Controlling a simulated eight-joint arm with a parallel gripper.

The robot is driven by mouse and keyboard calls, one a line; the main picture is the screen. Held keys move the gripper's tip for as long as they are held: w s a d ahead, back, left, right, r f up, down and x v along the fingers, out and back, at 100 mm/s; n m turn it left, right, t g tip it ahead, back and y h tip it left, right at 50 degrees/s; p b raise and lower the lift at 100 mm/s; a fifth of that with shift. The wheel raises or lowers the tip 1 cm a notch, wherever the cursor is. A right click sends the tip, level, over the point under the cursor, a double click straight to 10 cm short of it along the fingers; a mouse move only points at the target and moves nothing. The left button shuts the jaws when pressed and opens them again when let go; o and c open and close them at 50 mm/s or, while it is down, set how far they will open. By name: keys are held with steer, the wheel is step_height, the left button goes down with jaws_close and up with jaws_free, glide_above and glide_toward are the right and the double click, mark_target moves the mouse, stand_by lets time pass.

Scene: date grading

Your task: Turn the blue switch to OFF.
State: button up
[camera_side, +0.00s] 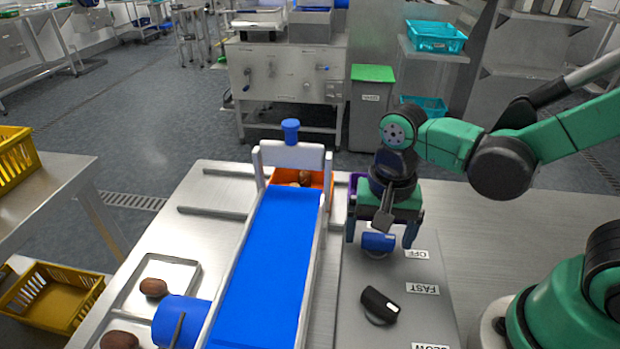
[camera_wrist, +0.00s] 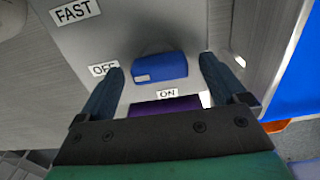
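The blue switch (camera_side: 378,242) is a short blue knob on the grey control panel (camera_side: 350,290). It also shows in the wrist view (camera_wrist: 160,66), with a small white mark near its lower left end. The OFF label (camera_side: 416,254) is to its right in the side view; in the wrist view the OFF label (camera_wrist: 103,68) is left of it and the ON label (camera_wrist: 167,94) below it. My gripper (camera_side: 381,240) points down over the switch. In the wrist view my gripper (camera_wrist: 161,65) is open, one finger on each side of the switch, with gaps visible.
A black knob (camera_side: 379,305) stands nearer on the panel beside the FAST label (camera_side: 422,288). The blue conveyor belt (camera_side: 262,270) runs left of the panel, with an orange bin (camera_side: 318,181) at its far end. A purple bin (camera_wrist: 165,105) is close beyond the switch.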

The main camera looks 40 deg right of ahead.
mark_target(379, 236)
steer(key=shift+r, duration=0.1)
steer(key=shift+r, duration=2.75)
steer(key=w+d+r+n+t, duration=0.2)
steer(key=w+d+n+t, duration=0.1)
steer(key=d+n+t, duration=0.2)
steer(key=n+t, duration=0.2)
steer(key=n, duration=0.2)
steer(key=shift+r, duration=0.1)
